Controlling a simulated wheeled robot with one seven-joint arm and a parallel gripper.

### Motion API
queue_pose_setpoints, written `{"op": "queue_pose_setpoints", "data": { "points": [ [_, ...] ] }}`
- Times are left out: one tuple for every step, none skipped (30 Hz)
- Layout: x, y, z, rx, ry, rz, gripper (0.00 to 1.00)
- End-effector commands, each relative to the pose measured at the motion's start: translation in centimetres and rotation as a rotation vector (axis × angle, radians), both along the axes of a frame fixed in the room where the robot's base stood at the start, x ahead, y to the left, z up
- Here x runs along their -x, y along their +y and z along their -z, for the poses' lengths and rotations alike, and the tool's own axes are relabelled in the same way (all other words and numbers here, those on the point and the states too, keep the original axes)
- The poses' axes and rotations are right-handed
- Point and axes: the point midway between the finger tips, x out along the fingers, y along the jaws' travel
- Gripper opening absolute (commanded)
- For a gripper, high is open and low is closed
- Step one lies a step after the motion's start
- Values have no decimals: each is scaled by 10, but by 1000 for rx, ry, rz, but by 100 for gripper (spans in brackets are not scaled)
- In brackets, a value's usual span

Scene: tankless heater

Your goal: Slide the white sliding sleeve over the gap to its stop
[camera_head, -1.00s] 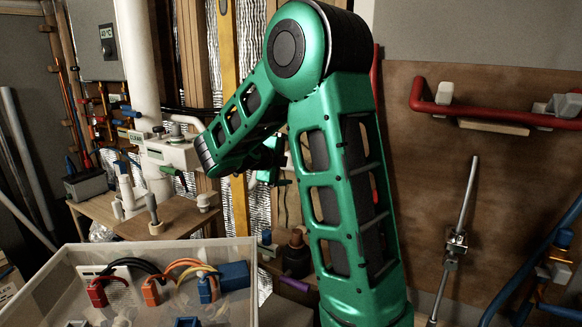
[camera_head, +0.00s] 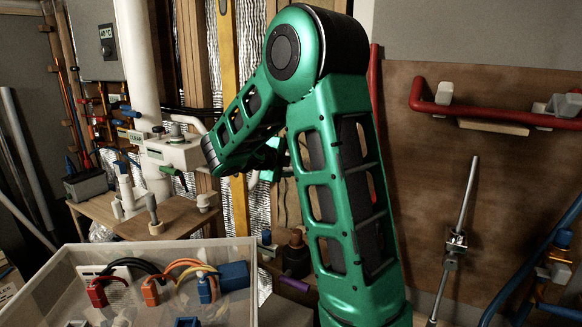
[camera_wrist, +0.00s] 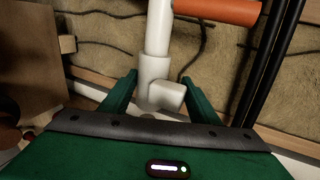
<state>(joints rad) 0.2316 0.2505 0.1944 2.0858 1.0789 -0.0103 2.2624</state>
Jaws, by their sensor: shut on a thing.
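In the wrist view, a white pipe (camera_wrist: 160,28) runs up from between my fingers. A wider white sleeve (camera_wrist: 156,70) sits around it, with a short stub (camera_wrist: 168,96) sticking out to the right lower down. My gripper (camera_wrist: 159,84) has one green finger on each side of this white part and is shut on it. The lower end of the sleeve, the gap and the stop cannot be made out. In the head view, my green arm hides most of the gripper and the sleeve.
An orange pipe (camera_wrist: 217,11) crosses to the right of the white pipe, near black pipes (camera_wrist: 270,63). In the head view, a grey bin (camera_head: 157,250) holds coloured connectors at the front left. A red rail (camera_head: 475,115) is on the brown board at right.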

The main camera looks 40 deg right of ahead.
Motion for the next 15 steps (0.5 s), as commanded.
{"op": "queue_pose_setpoints", "data": {
  "points": [
    [1,1,2,-3,4,-1,27],
    [1,1,2,-3,4,-1,27],
    [2,0,2,-3,4,-1,27],
    [3,0,2,-3,4,-1,27],
    [4,0,2,-4,4,-1,27],
    [4,0,2,-4,4,-1,27],
    [5,0,2,-4,4,-1,27],
    [6,-1,2,-4,4,-1,27],
    [7,-1,2,-4,4,-1,27],
    [7,-1,2,-4,4,-1,27],
    [8,-1,2,-4,5,-1,27],
    [9,-2,3,-4,5,-1,27],
    [10,-2,3,-4,5,-1,27],
    [11,-2,3,-4,5,-1,27],
    [12,-2,3,-4,5,-1,27]
  ]
}}
